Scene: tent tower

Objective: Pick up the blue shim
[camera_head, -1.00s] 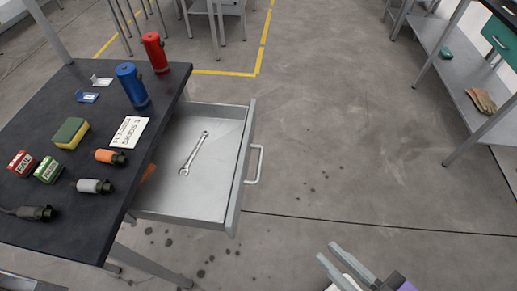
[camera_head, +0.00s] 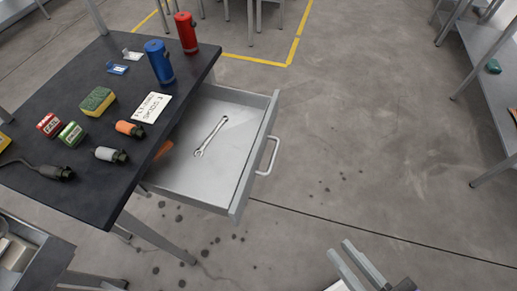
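A small blue shim (camera_head: 117,68) lies flat on the dark table (camera_head: 95,190), towards its back left. A similar white shim (camera_head: 132,54) lies just behind it. My gripper (camera_head: 354,266) is at the bottom right of the view, over the floor and well away from the table. Its two grey fingers are apart with a gap between them, and nothing shows between them.
Tall blue (camera_head: 159,62) and red (camera_head: 186,32) cylinders stand right of the shims. A sponge (camera_head: 97,101), a card (camera_head: 152,107), stamps and connectors lie nearer. An open drawer (camera_head: 238,165) holding a wrench (camera_head: 210,136) juts right.

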